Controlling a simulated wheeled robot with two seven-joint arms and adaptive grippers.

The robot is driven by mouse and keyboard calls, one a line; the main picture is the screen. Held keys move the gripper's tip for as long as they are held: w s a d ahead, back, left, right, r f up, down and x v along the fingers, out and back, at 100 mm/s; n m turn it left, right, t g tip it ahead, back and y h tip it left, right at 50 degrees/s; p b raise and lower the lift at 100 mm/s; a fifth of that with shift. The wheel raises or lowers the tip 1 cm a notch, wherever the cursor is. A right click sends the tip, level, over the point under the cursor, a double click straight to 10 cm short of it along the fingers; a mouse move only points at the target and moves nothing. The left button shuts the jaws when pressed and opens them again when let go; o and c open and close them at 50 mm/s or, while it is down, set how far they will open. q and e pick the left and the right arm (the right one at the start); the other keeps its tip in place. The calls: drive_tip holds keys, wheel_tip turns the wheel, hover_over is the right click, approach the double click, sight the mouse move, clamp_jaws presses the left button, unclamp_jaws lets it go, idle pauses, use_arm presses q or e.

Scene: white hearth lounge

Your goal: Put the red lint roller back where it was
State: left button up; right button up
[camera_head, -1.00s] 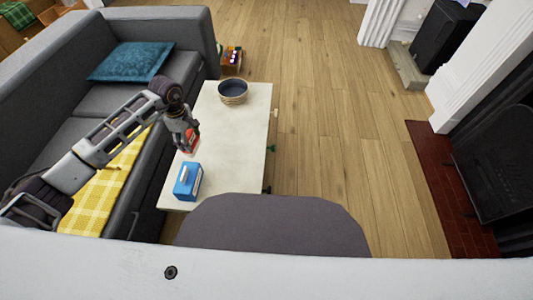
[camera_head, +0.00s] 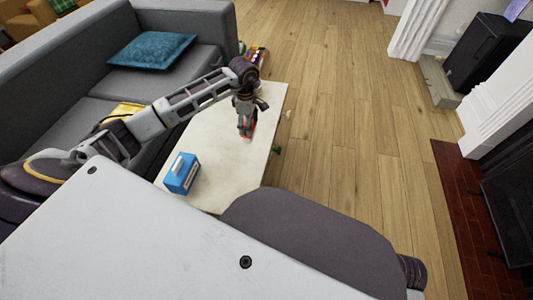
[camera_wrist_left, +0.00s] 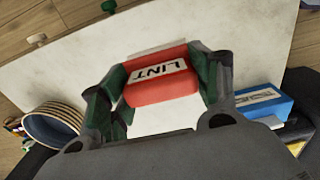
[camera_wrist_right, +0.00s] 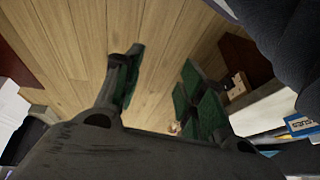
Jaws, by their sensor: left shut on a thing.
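The red lint roller (camera_wrist_left: 162,85) has a white label reading LINT and lies between the fingers of my left gripper (camera_wrist_left: 157,82) in the left wrist view. My left gripper is shut on it. In the head view the left gripper (camera_head: 245,128) is over the right part of the pale low table (camera_head: 215,148), with a bit of the red roller (camera_head: 250,134) showing below. I cannot tell whether the roller touches the tabletop. My right gripper (camera_wrist_right: 165,75) is open and empty, with wooden floor behind it.
A blue box (camera_head: 181,174) stands at the table's near left; it also shows in the left wrist view (camera_wrist_left: 262,101). A woven bowl (camera_wrist_left: 52,126) stands at the table's far end, mostly hidden by my arm in the head view. A grey sofa (camera_head: 95,60) borders the left.

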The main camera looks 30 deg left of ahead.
use_arm(q)
drive_tip(key=shift+w+d, duration=0.35)
drive_tip(key=shift+d, duration=0.05)
use_arm(e)
drive_tip(key=shift+d+r, duration=0.25)
drive_tip(key=shift+d, duration=0.05)
use_arm(q)
drive_tip(key=shift+f, duration=0.1)
drive_tip(key=shift+f+b, duration=1.05)
drive_tip(key=shift+f, duration=2.1)
use_arm(e)
drive_tip(key=shift+t+y, duration=0.3)
drive_tip(key=shift+t, duration=0.1)
drive_tip(key=f, duration=0.2)
drive_tip(key=a+f, duration=0.1)
drive_tip(key=f, duration=0.1)
drive_tip(key=shift+w+a+f, duration=0.1)
drive_tip(key=shift+w, duration=0.1)
use_arm(q)
drive_tip(key=shift+f, duration=0.55)
drive_tip(key=shift+f+b, duration=0.55)
drive_tip(key=shift+f, duration=0.75)
use_arm(e)
drive_tip(key=f, duration=0.2)
drive_tip(key=shift+w+a+f+m, duration=0.1)
drive_tip(key=shift+a+f+m, duration=0.2)
drive_tip(key=shift+a+f, duration=0.05)
